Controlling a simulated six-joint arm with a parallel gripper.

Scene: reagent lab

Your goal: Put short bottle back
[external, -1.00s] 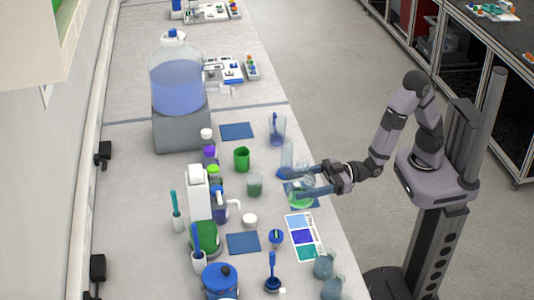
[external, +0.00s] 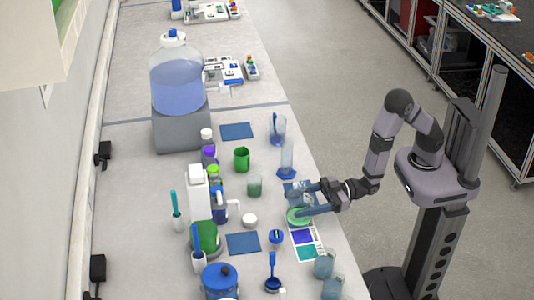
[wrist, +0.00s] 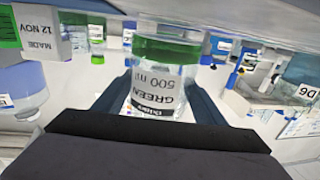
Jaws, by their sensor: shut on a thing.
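A short clear glass bottle (wrist: 165,78) with green liquid and a label reading "GREEN 500 ml" sits between my fingers in the wrist view. Its label is upside down in that picture. My gripper (external: 297,203) is shut on it, one finger on each side. In the external view the green liquid of the bottle (external: 298,217) shows just below the fingers, near the top end of the colour card (external: 303,237). The fingers hide part of the bottle, and its height above the bench is hard to tell. A blue mat (external: 292,185) shows partly behind my gripper.
A clear cylinder on a blue base (external: 287,160) stands just behind my gripper. Free blue mats lie at the back (external: 237,131) and front (external: 243,243).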

